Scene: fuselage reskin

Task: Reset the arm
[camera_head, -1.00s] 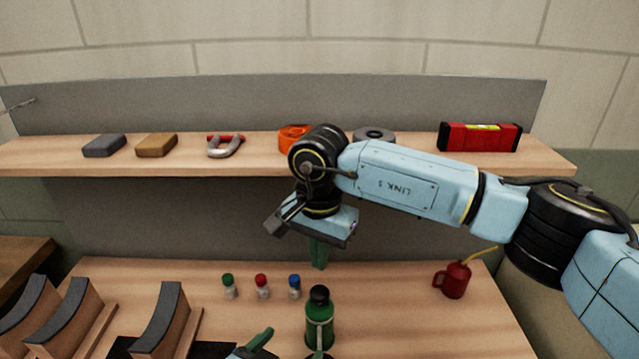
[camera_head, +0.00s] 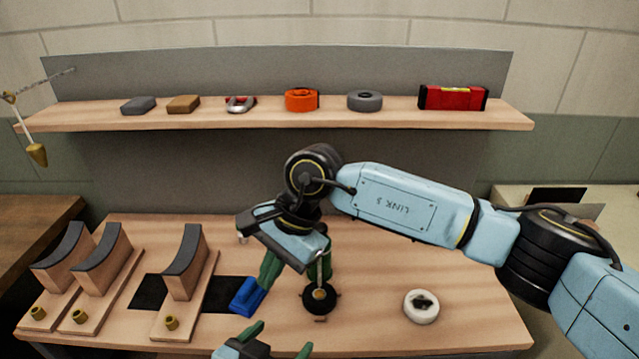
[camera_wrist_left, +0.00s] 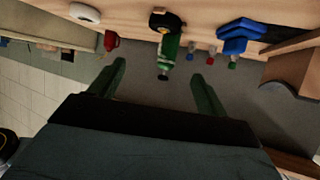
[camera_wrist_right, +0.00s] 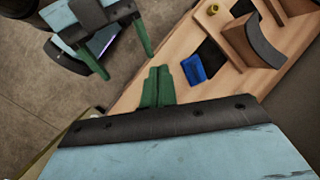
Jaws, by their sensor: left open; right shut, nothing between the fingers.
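My right gripper (camera_head: 270,268) hangs over the middle of the workbench in the head view, its arm coming in from the right. Its green fingers are shut together, with nothing between them, as the right wrist view (camera_wrist_right: 157,84) shows. My left gripper (camera_head: 278,343) is at the bottom edge of the head view, open and empty. Its spread fingers also show in the left wrist view (camera_wrist_left: 157,90), with a green bottle (camera_wrist_left: 171,47) beyond them, apart from them. The right wrist view shows the left gripper (camera_wrist_right: 122,58) at the upper left.
The workbench (camera_head: 465,285) bears curved wooden forms (camera_head: 185,265), a blue block (camera_head: 246,297), a black-and-yellow round item (camera_head: 320,298) and a white roll (camera_head: 421,306). A red can (camera_wrist_left: 111,39) shows in the left wrist view. The shelf (camera_head: 350,118) behind holds several items.

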